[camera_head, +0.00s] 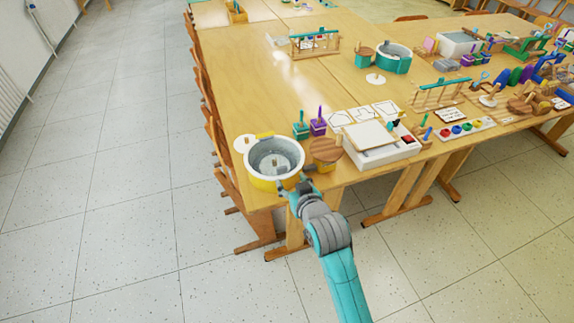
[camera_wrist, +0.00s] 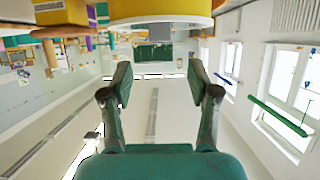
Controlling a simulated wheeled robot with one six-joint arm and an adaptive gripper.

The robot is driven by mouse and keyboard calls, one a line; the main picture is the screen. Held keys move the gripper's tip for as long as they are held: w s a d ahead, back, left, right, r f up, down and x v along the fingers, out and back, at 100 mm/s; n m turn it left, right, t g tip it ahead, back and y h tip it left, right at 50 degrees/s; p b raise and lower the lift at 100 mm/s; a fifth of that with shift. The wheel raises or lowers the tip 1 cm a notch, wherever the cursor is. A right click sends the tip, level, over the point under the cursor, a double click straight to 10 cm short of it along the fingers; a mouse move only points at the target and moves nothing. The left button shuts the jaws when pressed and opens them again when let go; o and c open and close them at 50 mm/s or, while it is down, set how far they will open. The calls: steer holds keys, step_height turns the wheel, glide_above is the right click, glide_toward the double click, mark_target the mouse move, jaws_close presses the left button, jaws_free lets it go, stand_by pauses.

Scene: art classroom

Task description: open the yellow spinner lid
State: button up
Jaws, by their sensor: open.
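The yellow spinner (camera_head: 262,183) is a round tub at the near left corner of the table, with a grey inside and a small peg in its middle. A yellow tab (camera_head: 264,135) shows at its back rim. I cannot tell whether a clear lid covers it. My gripper (camera_head: 288,187) is at the tub's near right side, just off the table edge; contact is unclear. In the wrist view, the tub's yellow underside (camera_wrist: 160,12) spans the top, beyond my open, empty fingers (camera_wrist: 160,85).
A white disc with a peg (camera_head: 245,143) lies left of the tub. A wooden-topped yellow pot (camera_head: 325,152) stands close on its right. Teal and purple pots (camera_head: 309,128) stand behind, and a white tray box (camera_head: 380,150) further right. Floor left of the table is clear.

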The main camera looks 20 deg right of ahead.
mark_target(282, 169)
steer(key=x, duration=1)
steer(key=shift+f, duration=0.1)
jaws_close()
